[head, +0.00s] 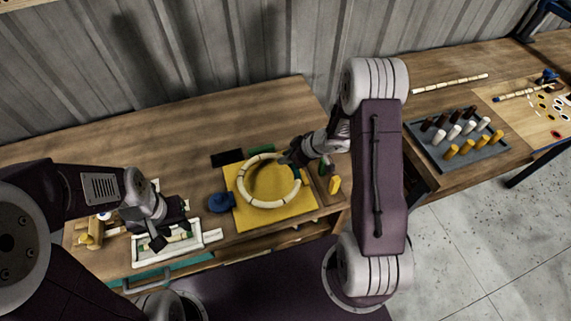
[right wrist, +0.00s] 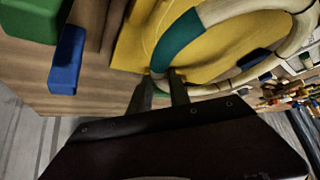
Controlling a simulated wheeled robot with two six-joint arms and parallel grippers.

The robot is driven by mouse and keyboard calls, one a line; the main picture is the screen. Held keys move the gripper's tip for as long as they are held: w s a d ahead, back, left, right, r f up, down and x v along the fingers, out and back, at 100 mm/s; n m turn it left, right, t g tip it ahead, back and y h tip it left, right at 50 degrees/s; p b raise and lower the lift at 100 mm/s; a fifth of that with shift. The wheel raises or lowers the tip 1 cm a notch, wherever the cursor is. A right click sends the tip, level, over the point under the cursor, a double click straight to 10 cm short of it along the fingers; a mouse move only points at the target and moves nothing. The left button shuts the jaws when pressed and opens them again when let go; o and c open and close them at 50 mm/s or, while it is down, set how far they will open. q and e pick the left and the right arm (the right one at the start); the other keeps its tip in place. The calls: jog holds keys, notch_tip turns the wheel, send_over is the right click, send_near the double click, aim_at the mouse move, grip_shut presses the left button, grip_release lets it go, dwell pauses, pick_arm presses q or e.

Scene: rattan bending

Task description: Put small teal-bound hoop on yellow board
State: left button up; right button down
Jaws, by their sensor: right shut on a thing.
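The pale rattan hoop (head: 266,205) is over the yellow board (head: 243,221) in the head view. In the right wrist view, the hoop (right wrist: 240,8) shows a teal binding (right wrist: 179,40) close to my fingers, with the yellow board (right wrist: 215,62) behind it. My right gripper (head: 293,157) is shut on the hoop at its far right side; its fingers also show in the right wrist view (right wrist: 163,86). I cannot tell whether the hoop touches the board. My left gripper (head: 158,241) is over a white frame at the left, and its jaw opening is unclear.
The white frame (head: 206,238) lies left of the board. A blue round thing (head: 220,202) is at the board's left edge. A black block (head: 227,158) and a green block (head: 262,150) lie behind it. A grey tray (head: 428,153) with several pegs stands on the right table.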

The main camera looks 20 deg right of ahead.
aim_at(286, 170)
jog(key=shift+s, duration=0.1)
notch_tip(286, 170, down, 4)
jog(key=shift+r+b, duration=0.15)
jog(key=shift+b, duration=0.4)
jog(key=shift+s+f, duration=0.1)
jog(key=shift+f, duration=0.2)
jog(key=c, duration=1.3)
grip_release()
jog(key=shift+o, duration=0.5)
